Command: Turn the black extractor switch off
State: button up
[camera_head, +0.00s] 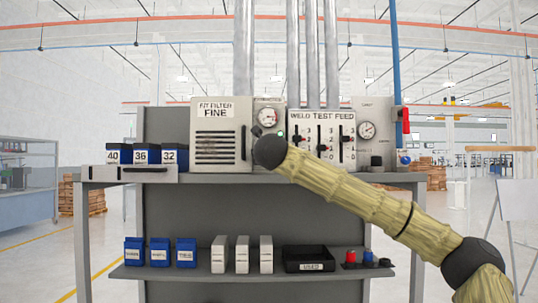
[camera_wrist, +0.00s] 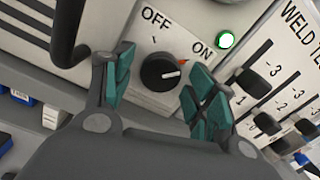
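The black extractor switch (camera_wrist: 160,72) is a round rotary knob on a light panel, in the wrist view. The panel is printed OFF at upper left and ON at upper right. The knob's white pointer mark points right, close to the orange tick on the ON side. My gripper (camera_wrist: 158,80) is open, with one green-padded finger at each side of the knob. A gap shows between each finger and the knob in the picture; depth is hard to judge. In the head view my arm's dark end hides the knob and the fingers.
A lit green lamp (camera_wrist: 225,40) sits by ON. The weld test feed panel (camera_head: 322,137) with black sliders is close on the right. The filter housing (camera_head: 221,135) with a black vertical handle is on the left. Blue boxes (camera_head: 147,154) stand on the bench's left side.

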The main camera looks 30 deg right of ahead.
jog(key=c, duration=0.9)
jog(key=shift+o, duration=0.2)
jog(key=shift+n+b, duration=0.35)
jog(key=shift+n, duration=0.05)
jog(key=shift+s+d+r+n+b, duration=0.15)
jog(key=shift+n+b, duration=0.25)
jog(key=shift+n, duration=3.9)
jog(key=shift+w+a+r+n+b, duration=0.1)
jog(key=shift+n+b, duration=0.25)
jog(key=shift+n, duration=3.95)
jog(key=shift+f, duration=0.1)
jog(key=o, duration=1)
jog(key=shift+o, duration=0.2)
jog(key=shift+s, duration=0.15)
